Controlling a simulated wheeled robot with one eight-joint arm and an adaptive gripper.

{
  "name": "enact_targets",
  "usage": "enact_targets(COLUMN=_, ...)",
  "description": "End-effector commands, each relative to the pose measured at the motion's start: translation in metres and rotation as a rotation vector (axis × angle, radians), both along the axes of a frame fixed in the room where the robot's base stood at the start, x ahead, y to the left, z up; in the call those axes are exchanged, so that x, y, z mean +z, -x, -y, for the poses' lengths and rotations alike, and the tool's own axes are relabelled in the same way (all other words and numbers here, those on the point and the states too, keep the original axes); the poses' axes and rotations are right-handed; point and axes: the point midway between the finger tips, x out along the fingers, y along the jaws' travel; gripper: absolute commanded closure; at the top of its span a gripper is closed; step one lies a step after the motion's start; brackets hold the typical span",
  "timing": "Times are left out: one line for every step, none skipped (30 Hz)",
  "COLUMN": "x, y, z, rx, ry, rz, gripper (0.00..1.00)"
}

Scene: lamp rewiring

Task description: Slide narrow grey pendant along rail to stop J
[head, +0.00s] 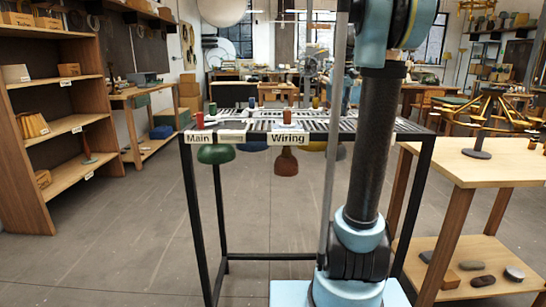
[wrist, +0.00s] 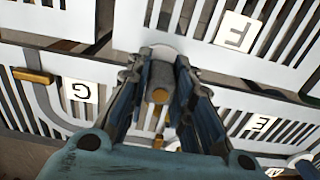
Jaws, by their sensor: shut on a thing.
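In the wrist view, my gripper (wrist: 158,75) is shut on a grey cylindrical grip (wrist: 157,62) with a dull orange spot on its near end. I take it to be the top of the narrow grey pendant; its shade is hidden below the plate. The grip stands at a slotted pale rail plate (wrist: 215,80), near tags F (wrist: 236,34), G (wrist: 80,90) and E (wrist: 260,123). No tag J can be made out.
The black-framed rail stand (head: 191,200) bears signs "Main" and "Wiring". Green (head: 216,154) and brown (head: 286,162) pendants hang below it, with blue and yellow ones behind. Coloured grips stand on top. A wooden bench (head: 480,165) is at right, shelves (head: 60,125) at left.

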Motion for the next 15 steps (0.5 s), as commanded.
enact_targets(x=-0.001, y=0.000, z=0.006, rx=-0.003, ry=0.002, rz=0.000, gripper=0.99)
enact_targets(x=-0.001, y=0.000, z=0.008, rx=-0.003, ry=0.002, rz=0.000, gripper=0.99)
enact_targets(x=-0.001, y=0.000, z=0.011, rx=-0.004, ry=0.002, rz=0.000, gripper=0.99)
enact_targets(x=-0.001, y=0.000, z=0.014, rx=-0.004, ry=0.002, rz=0.000, gripper=0.99)
enact_targets(x=-0.001, y=0.000, z=0.016, rx=-0.003, ry=0.002, rz=0.000, gripper=0.99)
enact_targets(x=-0.001, y=0.000, z=0.019, rx=-0.003, ry=0.002, rz=0.000, gripper=0.99)
enact_targets(x=-0.001, y=0.000, z=0.021, rx=-0.003, ry=0.002, rz=0.000, gripper=0.99)
enact_targets(x=-0.001, y=0.000, z=0.024, rx=-0.003, ry=0.002, rz=0.000, gripper=0.99)
enact_targets(x=-0.001, y=0.000, z=0.027, rx=-0.004, ry=0.002, rz=0.000, gripper=0.99)
enact_targets(x=-0.001, y=0.000, z=0.030, rx=-0.004, ry=0.002, rz=0.000, gripper=0.99)
enact_targets(x=-0.001, y=0.000, z=0.032, rx=-0.003, ry=0.002, rz=0.000, gripper=0.99)
enact_targets(x=-0.001, y=0.000, z=0.035, rx=-0.003, ry=0.002, rz=0.000, gripper=0.99)
enact_targets(x=-0.001, y=0.000, z=0.037, rx=-0.003, ry=0.002, rz=0.000, gripper=0.99)
enact_targets(x=-0.001, y=0.000, z=0.040, rx=-0.003, ry=0.002, rz=0.000, gripper=0.99)
enact_targets(x=-0.001, y=0.000, z=0.043, rx=-0.004, ry=0.002, rz=0.000, gripper=0.99)
